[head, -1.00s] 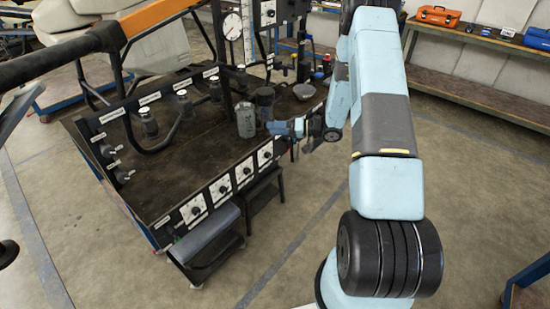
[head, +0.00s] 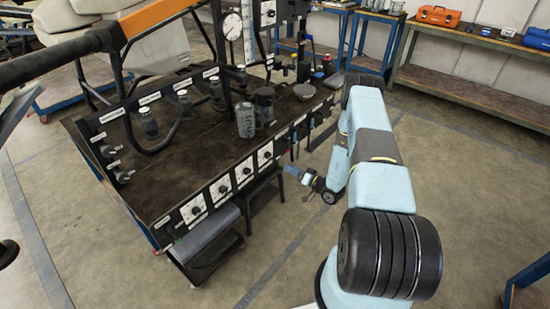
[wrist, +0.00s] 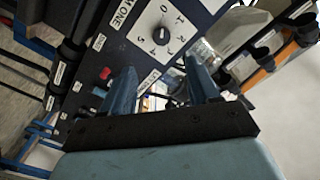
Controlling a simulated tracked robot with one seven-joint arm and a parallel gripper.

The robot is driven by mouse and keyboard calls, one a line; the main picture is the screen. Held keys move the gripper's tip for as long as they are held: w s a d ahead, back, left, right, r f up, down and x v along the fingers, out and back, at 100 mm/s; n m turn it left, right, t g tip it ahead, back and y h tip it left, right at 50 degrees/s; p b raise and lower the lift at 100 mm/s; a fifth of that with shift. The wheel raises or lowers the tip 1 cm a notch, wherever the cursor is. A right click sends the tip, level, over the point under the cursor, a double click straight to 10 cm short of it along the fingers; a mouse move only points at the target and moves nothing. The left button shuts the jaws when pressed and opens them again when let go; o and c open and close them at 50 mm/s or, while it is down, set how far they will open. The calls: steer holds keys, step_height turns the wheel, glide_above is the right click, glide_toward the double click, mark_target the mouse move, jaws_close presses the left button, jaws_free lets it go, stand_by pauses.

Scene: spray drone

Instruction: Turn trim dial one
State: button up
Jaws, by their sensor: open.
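Trim dial one (wrist: 164,36), a white numbered face with a black knob, is on a dark panel in the wrist view, beside a label ending in "M ONE". It lies ahead of and above my open fingers (wrist: 160,78), apart from them, with nothing between the fingertips. In the head view several white dials line the front edge of the bench; the nearest to my gripper (head: 293,174) is the right-hand one (head: 265,154). Their labels are too small to read there. My gripper hangs in front of the bench edge, pointing left.
The dark bench (head: 190,165) holds grey canisters (head: 246,120) near its right part. A red knob (wrist: 105,73) sits on the panel in the wrist view.

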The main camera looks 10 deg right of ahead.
mark_target(270, 157)
steer(key=x, duration=1.3)
